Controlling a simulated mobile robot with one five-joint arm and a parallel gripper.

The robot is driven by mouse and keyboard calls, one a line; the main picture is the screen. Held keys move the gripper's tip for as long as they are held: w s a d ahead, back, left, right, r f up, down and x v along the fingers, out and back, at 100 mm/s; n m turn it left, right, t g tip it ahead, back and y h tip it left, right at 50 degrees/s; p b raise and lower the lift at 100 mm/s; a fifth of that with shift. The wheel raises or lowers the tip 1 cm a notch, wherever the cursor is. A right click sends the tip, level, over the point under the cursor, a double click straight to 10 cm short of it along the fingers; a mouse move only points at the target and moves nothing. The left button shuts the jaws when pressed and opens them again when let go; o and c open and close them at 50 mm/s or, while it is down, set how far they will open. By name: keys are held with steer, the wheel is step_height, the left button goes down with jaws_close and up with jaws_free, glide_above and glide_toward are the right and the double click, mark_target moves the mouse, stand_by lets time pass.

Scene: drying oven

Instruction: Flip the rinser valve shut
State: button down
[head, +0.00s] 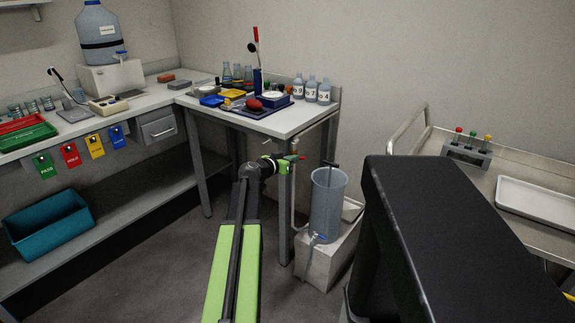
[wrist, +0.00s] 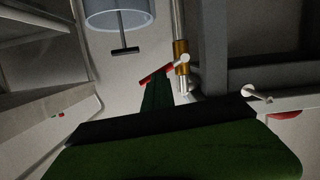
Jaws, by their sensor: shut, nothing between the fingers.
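The rinser valve shows in the wrist view as a brass body (wrist: 181,52) on a vertical metal pipe (wrist: 178,18), with a red lever (wrist: 156,75) sticking out sideways at a slant across the pipe's line. In the head view the red lever (head: 297,157) is small, below the front edge of the corner bench. My gripper (head: 283,161) is shut and empty, its green tip close beside the lever. In the wrist view my gripper's tip (wrist: 157,82) reaches just up to the lever; I cannot tell whether they touch.
A clear grey cylinder (head: 328,208) with a black T-handle stands on a white box (head: 325,262) right of the bench leg (head: 285,215). The bench (head: 290,122) carries bottles and trays above my gripper. A steel cart (head: 447,150) stands right. Floor left of my arm is open.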

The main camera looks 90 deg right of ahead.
steer(key=shift+s+r, duration=0.15)
steer(key=shift+s, duration=0.65)
step_height(320, 180, up, 4)
steer(key=w+d+p, duration=0.1)
steer(key=w+p, duration=0.2)
steer(key=p, duration=0.2)
steer(key=v, duration=1)
steer(key=shift+w+d+f+p, duration=0.15)
steer(key=shift+w+f+p, duration=0.1)
steer(key=shift+f+p, duration=0.2)
